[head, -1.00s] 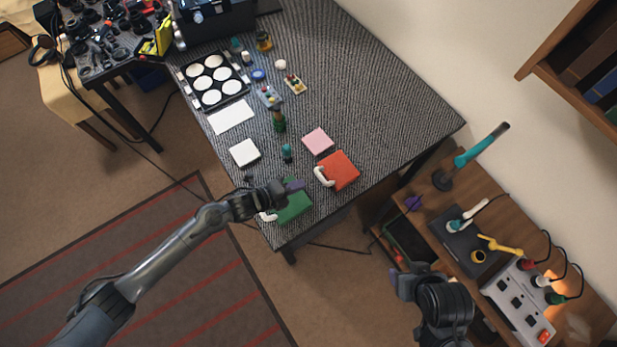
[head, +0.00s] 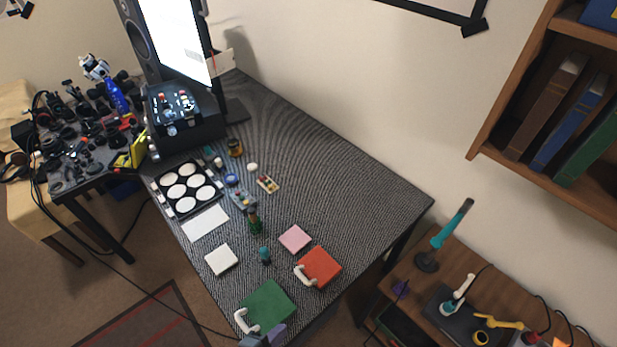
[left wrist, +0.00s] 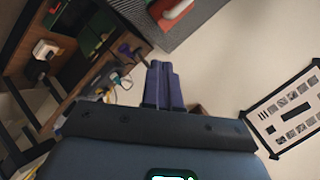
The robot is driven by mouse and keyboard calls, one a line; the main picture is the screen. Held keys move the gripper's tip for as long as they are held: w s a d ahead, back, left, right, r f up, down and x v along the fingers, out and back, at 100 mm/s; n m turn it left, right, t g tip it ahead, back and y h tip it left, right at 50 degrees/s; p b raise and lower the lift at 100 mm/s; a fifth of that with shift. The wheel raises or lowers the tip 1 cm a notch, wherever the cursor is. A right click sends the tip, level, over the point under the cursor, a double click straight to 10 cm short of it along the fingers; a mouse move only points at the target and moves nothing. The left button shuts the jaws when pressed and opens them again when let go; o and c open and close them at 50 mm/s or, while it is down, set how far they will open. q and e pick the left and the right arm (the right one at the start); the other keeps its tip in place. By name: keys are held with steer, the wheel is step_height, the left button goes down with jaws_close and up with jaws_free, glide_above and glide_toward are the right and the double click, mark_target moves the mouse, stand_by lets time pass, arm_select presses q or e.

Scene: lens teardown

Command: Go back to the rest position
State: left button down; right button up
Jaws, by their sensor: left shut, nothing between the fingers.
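My left gripper (head: 264,338) shows only in part at the bottom edge of the head view, by the near corner of the table (head: 370,190). In the left wrist view its two purple fingers (left wrist: 164,86) are together with nothing between them. The green box (head: 268,303) with a white handle lies on the table just above the gripper in the head view. The gripper appears apart from it, though the gap is hard to judge. The rest of my left arm is outside the head view. My right gripper is not in view.
A red box (head: 319,267), a pink block (head: 295,239) and a white block (head: 221,260) lie near the table's front. A wooden side bench (head: 425,285) with tools stands at the right. A bookshelf (head: 490,140) hangs upper right. The table's right half is clear.

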arm_select(q)
steer(key=s+a+r+n+g+y, duration=0.3)
steer(key=s+a+n, duration=0.2)
steer(key=a+n, duration=0.25)
steer(key=s+a+r+n+g+y, duration=0.3)
steer(key=s+a+r+n+y, duration=0.15)
steer(key=a+n, duration=0.35)
step_height(320, 180, up, 20)
steer(key=d+n+p, duration=0.1)
steer(key=p, duration=2.1)
steer(key=shift+s+r+h, duration=0.25)
steer(key=shift+h, duration=0.2)
